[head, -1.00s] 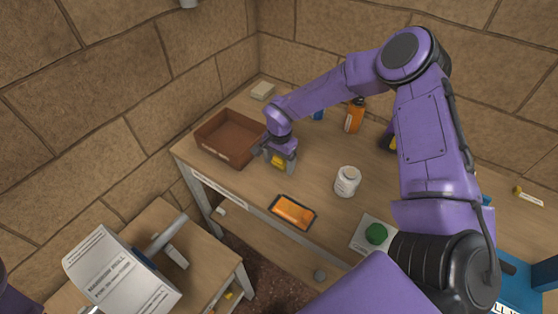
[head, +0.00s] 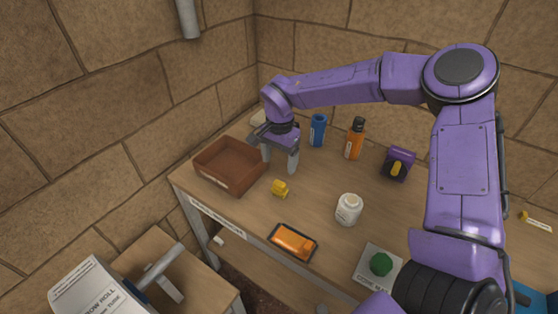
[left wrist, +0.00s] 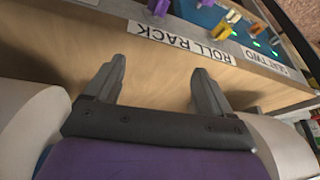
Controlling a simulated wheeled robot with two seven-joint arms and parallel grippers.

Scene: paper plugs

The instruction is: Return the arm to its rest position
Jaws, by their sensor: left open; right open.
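My right gripper (head: 280,160) is open and empty in the head view. It hangs above the table beside the right wall of the brown box, with its fingers pointing down. A small yellow piece (head: 280,187) lies on the table just below and in front of it, apart from the fingers. My right arm reaches in from the right across the back of the table. My left gripper (left wrist: 163,90) is open and empty in the left wrist view, facing a wooden edge with a ROLL RACK label (left wrist: 179,41). The left gripper does not show in the head view.
The brown box (head: 213,181) stands at the table's left. A blue container (head: 318,131), orange bottle (head: 354,139), purple box (head: 398,164), white jar (head: 348,209), orange tray (head: 293,241) and green knob (head: 381,264) stand nearby. A lower side table (head: 205,262) holds rolls.

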